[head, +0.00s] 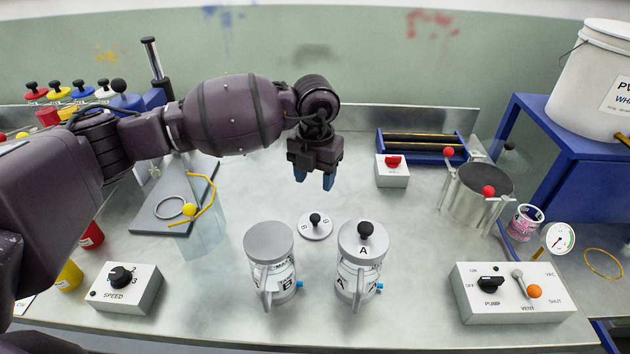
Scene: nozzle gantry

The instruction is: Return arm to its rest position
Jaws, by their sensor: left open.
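My left arm comes in from the left and reaches across the back of the grey table (400,220). My left gripper (315,181) points down with its blue fingers apart, and nothing shows between them. It is above the table, behind two lidded jars. Jar A (362,255) has a lid with a black knob. A small round lid with a black knob (315,226) lies between and behind the jars. My right gripper is not in the view.
A speed box (125,288) stands front left, and a pump and vent box (510,293) front right. A pot on a stand (478,195), a gauge (558,238) and a blue stand with a white bucket (592,80) are at right. A small red-switch box (392,172) sits behind.

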